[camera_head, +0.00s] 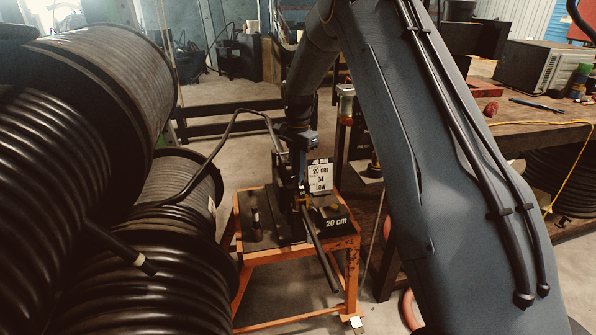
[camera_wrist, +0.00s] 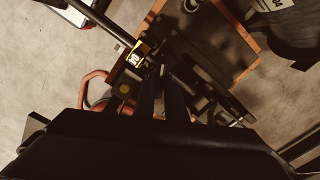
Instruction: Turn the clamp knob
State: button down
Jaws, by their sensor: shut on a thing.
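The hose crimper (camera_head: 290,192) is a dark machine on the black top of an orange stand (camera_head: 300,250). A black hose (camera_head: 320,252) sticks out of its front and slants down to the right. My gripper (camera_head: 298,150) reaches down onto the top of the crimper. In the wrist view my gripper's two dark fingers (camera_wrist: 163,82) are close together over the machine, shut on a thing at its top. This is where the clamp knob sits, but the fingers and shadow hide the knob itself. A yellow-marked part (camera_wrist: 138,54) lies just left of the fingertips.
A job card (camera_head: 320,176) reading "20 cm 04 Low" stands behind the crimper, and a block marked "20 cm" (camera_head: 335,222) is at its right. Large hose reels (camera_head: 90,130) crowd the left. A cluttered workbench (camera_head: 530,120) stands at the right.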

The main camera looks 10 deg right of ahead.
jog(key=c, duration=1.8)
grip_release()
notch_tip(320, 180, up, 8)
jog(key=shift+f+b, duration=0.1)
jog(key=shift+b, duration=0.75)
jog(key=shift+s, duration=0.15)
jog(key=s+f+n, duration=0.2)
jog(key=s+n, duration=0.4)
jog(key=s, duration=1.2)
jog(key=s+f+n, duration=0.2)
jog(key=s+n, duration=0.4)
jog(key=s, duration=1.2)
jog(key=shift+f, duration=0.2)
